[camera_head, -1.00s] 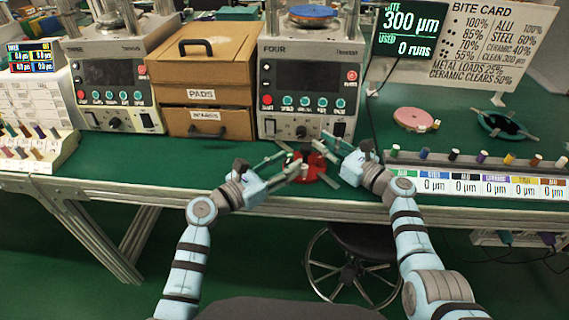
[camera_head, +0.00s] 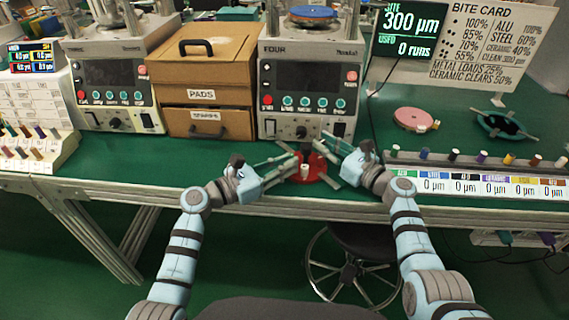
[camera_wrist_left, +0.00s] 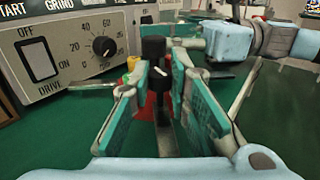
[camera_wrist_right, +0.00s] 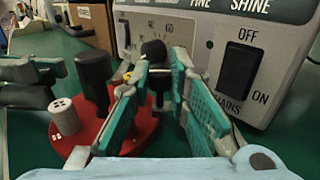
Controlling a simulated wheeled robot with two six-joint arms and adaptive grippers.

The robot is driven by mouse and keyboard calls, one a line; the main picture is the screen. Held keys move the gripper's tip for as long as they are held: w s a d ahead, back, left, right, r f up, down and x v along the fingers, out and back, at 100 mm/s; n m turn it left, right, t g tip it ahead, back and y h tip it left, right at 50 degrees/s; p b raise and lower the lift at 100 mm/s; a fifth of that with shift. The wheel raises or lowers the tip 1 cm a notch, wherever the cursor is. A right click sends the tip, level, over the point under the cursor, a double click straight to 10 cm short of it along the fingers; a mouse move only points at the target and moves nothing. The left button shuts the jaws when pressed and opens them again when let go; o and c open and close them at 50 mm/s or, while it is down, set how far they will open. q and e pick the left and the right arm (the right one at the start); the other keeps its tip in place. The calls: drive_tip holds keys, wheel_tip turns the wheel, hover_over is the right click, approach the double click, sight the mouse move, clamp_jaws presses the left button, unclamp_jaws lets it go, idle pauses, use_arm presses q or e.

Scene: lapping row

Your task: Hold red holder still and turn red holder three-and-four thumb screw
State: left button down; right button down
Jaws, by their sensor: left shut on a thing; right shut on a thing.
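The red holder (camera_head: 316,172) is a round red disc on the green bench in front of machine FOUR, with black and white posts on top. In the right wrist view its red base (camera_wrist_right: 72,140) carries a white post (camera_wrist_right: 66,117) and dark posts. My left gripper (camera_head: 297,158) comes in from the left, shut on a black thumb screw (camera_wrist_left: 160,78) with a white mark. My right gripper (camera_head: 328,148) reaches in from the right and is shut on part of the red holder; the fingers hide the exact contact.
Machine FOUR (camera_head: 308,80) stands close behind the holder. A brown drawer box (camera_head: 203,75) is to its left. A pink disc (camera_head: 412,119) and a row of coloured pegs (camera_head: 482,158) lie to the right. The bench's front edge (camera_head: 260,208) is near.

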use_arm(q)
drive_tip(key=m+g+h, duration=0.1)
drive_tip(key=g, duration=0.1)
drive_tip(key=m+g+h, duration=0.1)
drive_tip(key=m+g, duration=0.1)
drive_tip(key=m+g+h, duration=0.1)
drive_tip(key=shift+w+a+f+g, duration=0.1)
drive_tip(key=shift+w+f+g, duration=0.05)
drive_tip(key=shift+w+g, duration=0.2)
use_arm(e)
drive_tip(key=shift+s+a+r, duration=0.1)
drive_tip(key=shift+a, duration=0.05)
use_arm(q)
drive_tip(key=shift+m+g, duration=0.3)
drive_tip(key=shift+g, duration=0.05)
drive_tip(key=shift+s, duration=0.1)
drive_tip(key=c, duration=1.5)
unclamp_jaws()
drive_tip(key=shift+a, duration=0.1)
drive_tip(key=v, duration=1.2)
